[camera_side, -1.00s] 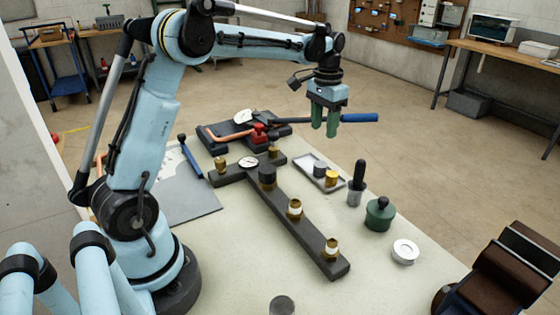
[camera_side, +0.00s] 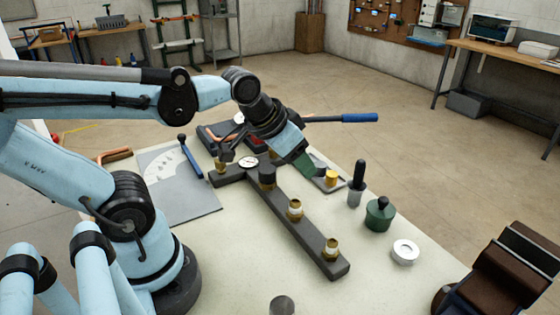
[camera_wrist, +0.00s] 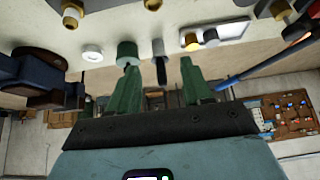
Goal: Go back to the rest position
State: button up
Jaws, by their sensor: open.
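My gripper (camera_side: 316,168) has green fingers and is tilted down to the right in the side view, over the far side of the bench near the small tray. In the wrist view my gripper (camera_wrist: 158,70) shows its two fingers spread apart with nothing held between them. The dark manifold bar (camera_side: 310,242) with brass fittings lies on the bench in front of my gripper. The side view does not show whether the fingertips touch anything.
A tray (camera_side: 342,182) with a yellow cap (camera_side: 331,178), a black-handled tool (camera_side: 359,175), a green lidded pot (camera_side: 380,214) and a white ring (camera_side: 405,252) stand to the right. A blue-handled lever (camera_side: 345,118) sticks out behind.

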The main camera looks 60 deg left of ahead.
jog(key=shift+s+d+f+t, duration=0.3)
jog(key=shift+s+d+f, duration=0.05)
jog(key=shift+s+f, duration=0.35)
